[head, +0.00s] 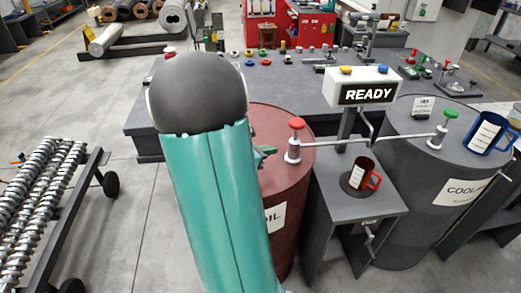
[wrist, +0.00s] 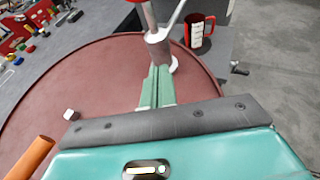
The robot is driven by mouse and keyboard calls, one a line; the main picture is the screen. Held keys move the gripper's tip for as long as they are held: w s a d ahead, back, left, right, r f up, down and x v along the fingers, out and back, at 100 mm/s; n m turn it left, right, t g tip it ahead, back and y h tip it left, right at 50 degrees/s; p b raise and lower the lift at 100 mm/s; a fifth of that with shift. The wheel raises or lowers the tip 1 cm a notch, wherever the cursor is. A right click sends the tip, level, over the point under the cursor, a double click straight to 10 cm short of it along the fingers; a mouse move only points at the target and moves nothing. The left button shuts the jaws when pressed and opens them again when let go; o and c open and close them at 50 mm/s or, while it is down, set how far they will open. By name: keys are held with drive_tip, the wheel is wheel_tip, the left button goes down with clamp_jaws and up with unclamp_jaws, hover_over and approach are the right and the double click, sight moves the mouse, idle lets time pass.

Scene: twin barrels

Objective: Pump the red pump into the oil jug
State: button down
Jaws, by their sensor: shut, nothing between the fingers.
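The red pump (head: 297,124) stands upright on the dark red oil barrel (head: 282,190), with a pale post and a spout reaching right. In the wrist view, the pump's post (wrist: 158,47) rises just beyond my fingertips, its red knob cut off by the top edge. The oil jug (head: 362,176), dark red with a white label, stands on a grey stand under the spout's end; it also shows in the wrist view (wrist: 196,35). My gripper (wrist: 160,72) is shut and empty, low beside the pump's base; contact is unclear. My arm hides part of the barrel in the head view.
A READY sign (head: 368,94) stands behind the jug's stand (head: 385,210). A grey coolant barrel (head: 420,185) with a green pump (head: 449,113) and a blue jug (head: 487,133) is at right. A small white piece (wrist: 71,115) is on the oil barrel's top.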

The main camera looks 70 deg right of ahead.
sight(295, 131)
drive_tip(key=x, duration=0.3)
drive_tip(key=shift+s+d+f, duration=0.2)
drive_tip(key=shift+d, duration=0.05)
drive_tip(key=d+r, duration=0.1)
drive_tip(key=s+r, duration=0.1)
drive_tip(key=shift+d+r, duration=0.5)
drive_tip(key=shift+d, duration=0.1)
drive_tip(key=shift+s+r, duration=0.1)
drive_tip(key=shift+r, duration=0.05)
drive_tip(key=shift+r, duration=1.45)
